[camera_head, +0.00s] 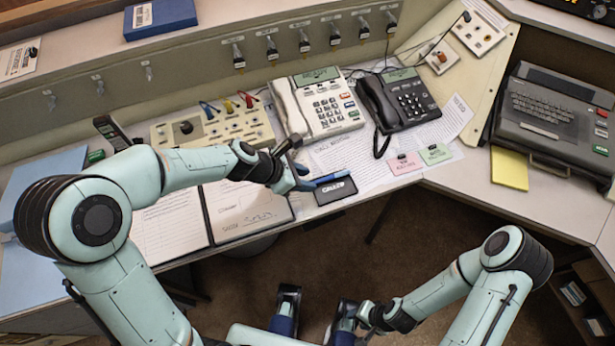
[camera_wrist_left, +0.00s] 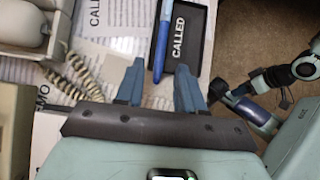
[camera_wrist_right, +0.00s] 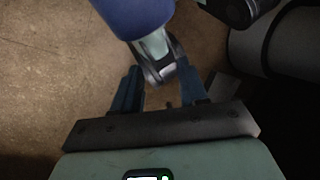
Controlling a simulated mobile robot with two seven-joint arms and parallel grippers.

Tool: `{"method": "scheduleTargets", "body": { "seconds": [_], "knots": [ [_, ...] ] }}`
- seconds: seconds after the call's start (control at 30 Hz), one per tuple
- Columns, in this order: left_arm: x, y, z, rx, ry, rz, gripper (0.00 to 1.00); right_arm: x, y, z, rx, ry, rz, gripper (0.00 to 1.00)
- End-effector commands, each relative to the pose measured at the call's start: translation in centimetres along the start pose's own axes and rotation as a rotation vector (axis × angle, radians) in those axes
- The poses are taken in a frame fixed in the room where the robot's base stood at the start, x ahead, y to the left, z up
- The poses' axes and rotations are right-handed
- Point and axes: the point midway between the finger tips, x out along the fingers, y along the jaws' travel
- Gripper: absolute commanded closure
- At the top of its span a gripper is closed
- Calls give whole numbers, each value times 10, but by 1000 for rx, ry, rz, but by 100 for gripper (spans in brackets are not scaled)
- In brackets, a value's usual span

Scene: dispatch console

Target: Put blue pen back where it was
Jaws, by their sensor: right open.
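The blue pen (camera_head: 331,177) lies along the far edge of the black "CALLED" block (camera_head: 336,192), close to the desk's front edge. In the left wrist view the pen (camera_wrist_left: 162,40) runs along the left side of the "CALLED" block (camera_wrist_left: 190,40). My left gripper (camera_head: 298,180) is low over the desk just left of the pen. In the left wrist view its fingers (camera_wrist_left: 160,82) are apart, with the pen's near end in line with the gap; I cannot tell whether they touch it. My right gripper (camera_wrist_right: 162,82) is open and empty, low in front of the desk.
A white phone (camera_head: 320,103) and a black phone (camera_head: 403,100) stand behind the pen. An open logbook (camera_head: 160,225) lies left of my left gripper. Pink (camera_head: 405,164) and green (camera_head: 436,154) notes lie to the right. Papers cover the desk between.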

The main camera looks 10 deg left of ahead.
Motion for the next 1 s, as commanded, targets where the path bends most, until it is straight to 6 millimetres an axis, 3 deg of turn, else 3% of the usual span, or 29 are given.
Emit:
{"method": "scheduleTargets", "body": {
  "seconds": [0.2,0.43,0.6,1.0],
  "knots": [
    [-53,1,2,0,-2,6,62,-14,-2,8,2,-21,4,57],
    [-91,1,1,-1,-1,5,62,-20,-3,12,3,-36,7,57],
    [-101,0,0,0,0,2,62,-22,-3,13,4,-40,8,57],
    [-102,0,0,-1,0,1,62,-22,-3,14,4,-41,9,57]
  ]
}}
